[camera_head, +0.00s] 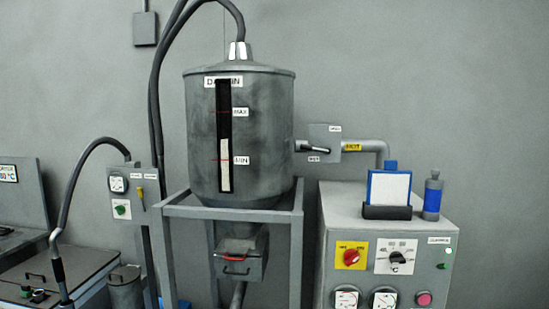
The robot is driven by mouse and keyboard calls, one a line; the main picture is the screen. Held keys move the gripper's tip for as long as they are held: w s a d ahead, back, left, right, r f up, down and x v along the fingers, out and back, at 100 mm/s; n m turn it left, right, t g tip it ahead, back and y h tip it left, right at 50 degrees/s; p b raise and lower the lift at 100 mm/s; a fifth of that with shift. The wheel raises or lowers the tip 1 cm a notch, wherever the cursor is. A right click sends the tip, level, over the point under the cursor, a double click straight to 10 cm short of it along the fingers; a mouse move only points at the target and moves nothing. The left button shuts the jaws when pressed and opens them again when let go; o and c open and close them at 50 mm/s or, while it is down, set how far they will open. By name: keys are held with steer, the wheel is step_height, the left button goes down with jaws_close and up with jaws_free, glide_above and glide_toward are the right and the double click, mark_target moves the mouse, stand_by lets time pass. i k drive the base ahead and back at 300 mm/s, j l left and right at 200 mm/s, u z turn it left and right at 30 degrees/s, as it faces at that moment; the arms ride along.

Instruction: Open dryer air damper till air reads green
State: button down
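The dryer cabinet (440,225) stands at the right. A pipe (378,146) labelled "HOT" runs from it to a small grey box (326,135) beside the hopper. A dark lever (316,150) on this box lies nearly level, with small labels above and below it that are too small to read surely. It may be the air damper; I cannot tell for sure. Two round gauges (346,299) and (384,300) on the cabinet front are cut off by the bottom edge, so their readings cannot be told. My gripper is not in view.
The grey hopper (260,130) stands in a metal frame (296,230), left of the lever. The cabinet front carries a red knob (351,256), a black dial (397,257) and a pink button (424,299). A blue-framed filter (390,188) and blue-grey cylinder (432,195) stand on top.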

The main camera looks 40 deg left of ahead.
mark_target(304, 146)
steer(key=u, duration=1.35)
